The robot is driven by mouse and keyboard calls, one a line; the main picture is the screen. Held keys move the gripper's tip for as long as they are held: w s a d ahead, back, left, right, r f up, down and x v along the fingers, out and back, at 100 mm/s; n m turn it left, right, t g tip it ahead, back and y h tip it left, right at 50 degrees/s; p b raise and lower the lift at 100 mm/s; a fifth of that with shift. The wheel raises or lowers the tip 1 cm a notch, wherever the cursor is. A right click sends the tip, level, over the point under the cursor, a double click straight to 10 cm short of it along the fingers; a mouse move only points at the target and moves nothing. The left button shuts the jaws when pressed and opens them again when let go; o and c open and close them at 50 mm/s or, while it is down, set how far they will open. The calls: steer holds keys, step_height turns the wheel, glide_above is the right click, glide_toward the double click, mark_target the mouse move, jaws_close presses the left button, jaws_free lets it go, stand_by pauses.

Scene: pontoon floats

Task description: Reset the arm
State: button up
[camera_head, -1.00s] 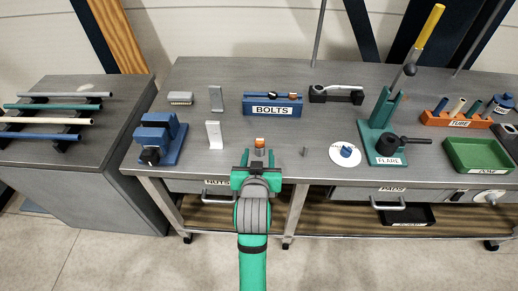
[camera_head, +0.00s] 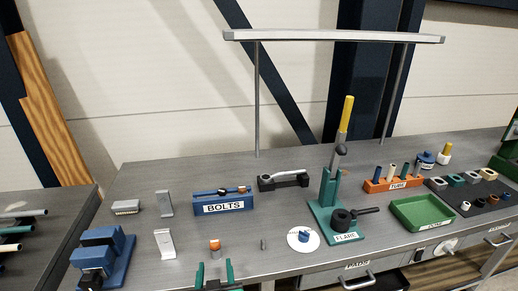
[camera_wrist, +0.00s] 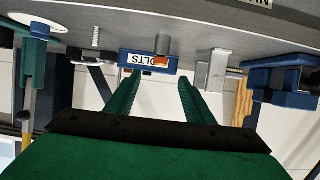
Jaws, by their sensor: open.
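My gripper (camera_head: 215,272) shows at the bottom edge of the head view, with its two green fingers apart and nothing between them. In the wrist view my gripper (camera_wrist: 152,95) is also open and empty. The workbench (camera_head: 160,262) lies beyond it. A small grey post with an orange top (camera_head: 215,246) stands on the bench just past the fingertips, apart from them. It also shows in the wrist view (camera_wrist: 161,50). Most of my arm is below the head view's edge.
The blue BOLTS rack (camera_head: 224,206), grey stands (camera_head: 165,243), a blue vise (camera_head: 103,257) and a green flare tool with a tall yellow handle (camera_head: 333,200) stand around. Right are an orange TUBE rack (camera_head: 393,185) and green tray (camera_head: 422,212). An overhead bar (camera_head: 335,37) spans the back.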

steer(key=s+d+f+m+t+h, duration=0.1)
steer(key=s+d+f+h, duration=0.1)
steer(key=s+d+f, duration=0.95)
steer(key=s+d+m+h, duration=0.1)
steer(key=s+d, duration=0.1)
steer(key=s, duration=0.8)
steer(key=s+d+m+t, duration=0.1)
steer(key=s+d, duration=0.1)
steer(key=s, duration=0.9)
steer(key=shift+s+d+f+h, duration=0.15)
steer(key=shift+s+f+h, duration=0.15)
steer(key=shift+f+h, duration=0.15)
